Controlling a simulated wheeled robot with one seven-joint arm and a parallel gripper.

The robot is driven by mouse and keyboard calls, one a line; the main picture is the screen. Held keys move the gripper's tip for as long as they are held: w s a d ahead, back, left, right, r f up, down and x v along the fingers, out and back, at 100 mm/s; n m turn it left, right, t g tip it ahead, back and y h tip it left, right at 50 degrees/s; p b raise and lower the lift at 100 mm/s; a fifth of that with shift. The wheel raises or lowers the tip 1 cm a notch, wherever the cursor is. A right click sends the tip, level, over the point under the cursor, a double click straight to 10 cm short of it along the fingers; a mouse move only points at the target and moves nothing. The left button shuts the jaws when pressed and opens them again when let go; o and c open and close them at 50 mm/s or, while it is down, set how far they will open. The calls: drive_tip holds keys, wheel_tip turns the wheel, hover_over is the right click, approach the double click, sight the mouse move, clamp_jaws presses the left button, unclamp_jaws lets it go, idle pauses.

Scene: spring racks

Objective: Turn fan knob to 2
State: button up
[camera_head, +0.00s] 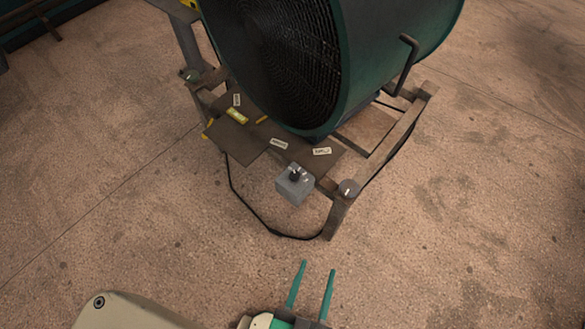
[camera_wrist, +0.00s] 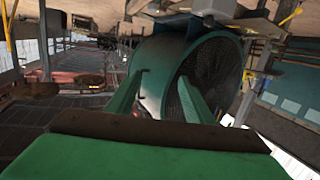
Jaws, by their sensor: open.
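The fan (camera_head: 375,60) is a large dark green drum with a black grille, on a low frame. A grey control box (camera_head: 294,185) sits at the frame's front corner, with a small black knob (camera_head: 295,174) on top. The knob's setting is too small to read. My gripper (camera_head: 316,264) is at the bottom of the head view, its two green fingers apart with nothing between them. It is in front of the box and clear of it. In the wrist view the fingers (camera_wrist: 165,90) point toward the fan (camera_wrist: 163,62); I cannot make out the knob there.
The metal frame (camera_head: 333,217) has a post right of the box. A black cable (camera_head: 245,203) loops below it to the floor. A bent handle (camera_head: 408,55) sticks out from the fan's side. The concrete floor (camera_head: 450,240) around is clear.

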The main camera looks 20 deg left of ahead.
drive_tip(key=w+a+f+n+t+y, duration=0.1)
drive_tip(key=w+a+f+n+y, duration=0.15)
drive_tip(key=w, duration=0.35)
drive_tip(key=w+a+f+n+t+y, duration=0.1)
drive_tip(key=w+f+n+y, duration=0.15)
drive_tip(key=w+f, duration=0.2)
drive_tip(key=n+g+y, duration=0.4)
drive_tip(key=g+y, duration=0.2)
drive_tip(key=y, duration=0.1)
approach(297, 179)
drive_tip(key=x, duration=1.2)
drive_tip(key=shift+f, duration=0.1)
drive_tip(key=shift+d, duration=0.1)
drive_tip(key=c, duration=1)
